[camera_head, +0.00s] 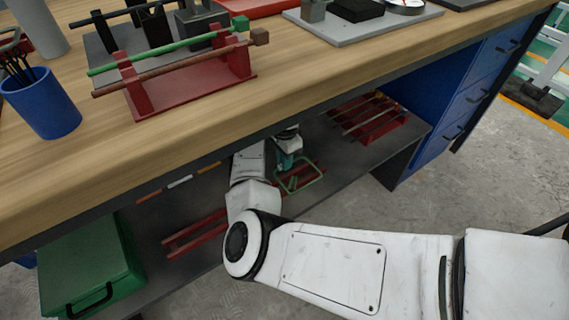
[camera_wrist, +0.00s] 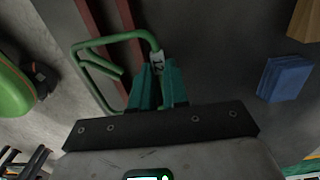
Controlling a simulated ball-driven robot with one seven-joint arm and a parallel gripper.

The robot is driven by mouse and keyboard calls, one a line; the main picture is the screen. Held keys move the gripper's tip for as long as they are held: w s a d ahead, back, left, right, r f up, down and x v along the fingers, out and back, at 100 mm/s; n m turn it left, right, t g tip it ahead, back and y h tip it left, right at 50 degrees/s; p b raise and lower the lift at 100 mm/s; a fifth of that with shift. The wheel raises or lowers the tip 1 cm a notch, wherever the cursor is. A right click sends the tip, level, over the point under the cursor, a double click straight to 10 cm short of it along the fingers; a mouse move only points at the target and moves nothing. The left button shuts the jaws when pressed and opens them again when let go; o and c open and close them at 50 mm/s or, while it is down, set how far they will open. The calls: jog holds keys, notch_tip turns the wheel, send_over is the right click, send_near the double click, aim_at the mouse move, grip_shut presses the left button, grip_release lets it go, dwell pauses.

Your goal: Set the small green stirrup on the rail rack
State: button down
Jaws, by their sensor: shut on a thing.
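The small green stirrup (camera_head: 301,189) is a bent bar loop, at the lower shelf under the workbench. In the head view my gripper (camera_head: 288,158) is partly hidden by my arm. Long red rails (camera_head: 196,236) lie on the shelf below the stirrup, and they also show behind it in the wrist view (camera_wrist: 91,22). I cannot tell whether stirrup and rails touch.
More red rails (camera_head: 368,116) stand farther right on the lower shelf (camera_head: 350,162). A green case (camera_head: 88,262) is at the left. Blue drawers (camera_head: 470,85) close the right side. The wooden benchtop (camera_head: 190,125) overhangs the shelf and carries a red stand (camera_head: 190,87) with bars.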

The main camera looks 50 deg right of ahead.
jog(key=shift+f, duration=0.45)
jog(key=shift+r, duration=0.1)
jog(key=c, duration=1.1)
grip_release()
